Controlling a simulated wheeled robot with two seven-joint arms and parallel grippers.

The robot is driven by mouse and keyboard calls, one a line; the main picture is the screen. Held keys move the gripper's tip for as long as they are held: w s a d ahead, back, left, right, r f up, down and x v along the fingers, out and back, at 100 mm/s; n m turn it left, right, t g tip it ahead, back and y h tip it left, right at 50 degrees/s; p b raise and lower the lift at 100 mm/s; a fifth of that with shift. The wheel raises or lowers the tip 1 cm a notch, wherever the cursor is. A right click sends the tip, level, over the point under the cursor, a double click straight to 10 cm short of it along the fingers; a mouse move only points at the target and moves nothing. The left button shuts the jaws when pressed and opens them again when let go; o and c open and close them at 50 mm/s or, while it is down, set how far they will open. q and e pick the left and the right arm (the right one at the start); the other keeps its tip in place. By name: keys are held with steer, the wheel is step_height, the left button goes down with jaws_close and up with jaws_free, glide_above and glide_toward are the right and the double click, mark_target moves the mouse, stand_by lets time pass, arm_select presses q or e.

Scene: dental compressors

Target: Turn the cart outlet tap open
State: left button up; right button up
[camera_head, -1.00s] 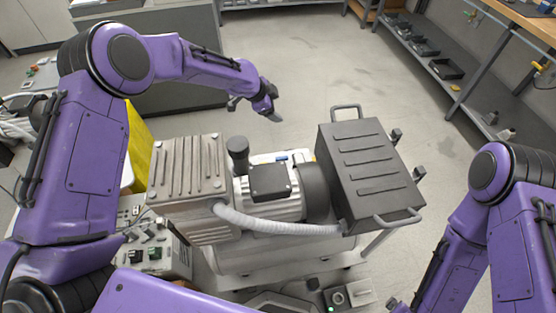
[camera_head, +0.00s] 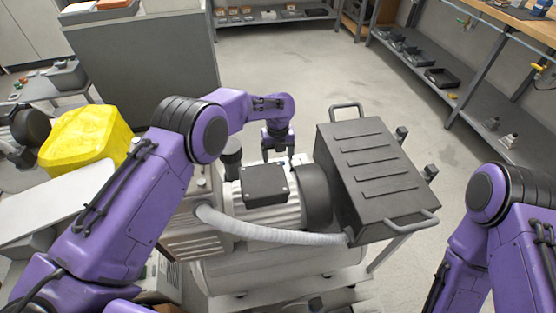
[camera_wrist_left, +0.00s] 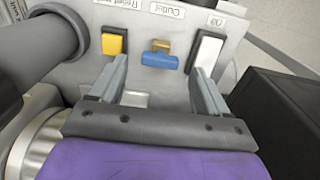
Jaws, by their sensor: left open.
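The outlet tap (camera_wrist_left: 160,58) shows in the left wrist view as a blue lever with a brass body on a light grey panel (camera_wrist_left: 135,75), below a label reading "Outlet". The lever lies crosswise in that view. My left gripper (camera_wrist_left: 162,80) is open, with one finger on each side of the tap and a gap to it on both sides. In the head view my left gripper (camera_head: 278,150) is down behind the compressor motor (camera_head: 265,185), and the tap is hidden there. My right arm (camera_head: 490,225) is at the right edge; its gripper is out of view.
On the panel, a yellow button (camera_wrist_left: 115,44) marked "Reset" sits left of the tap and a white rocker switch (camera_wrist_left: 208,50) sits right of it. A black box with handles (camera_head: 370,175) stands right of the motor. A grey hose (camera_head: 270,234) crosses in front.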

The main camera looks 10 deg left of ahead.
arm_select(q)
steer(key=shift+f, duration=1.2)
steer(key=c, duration=1.1)
steer(key=shift+o, duration=0.3)
steer(key=shift+n, duration=0.3)
steer(key=n+b, duration=0.1)
steer(key=n, duration=0.1)
steer(key=shift+n, duration=0.3)
steer(key=n, duration=0.4)
steer(key=shift+n, duration=0.3)
steer(key=n, duration=1)
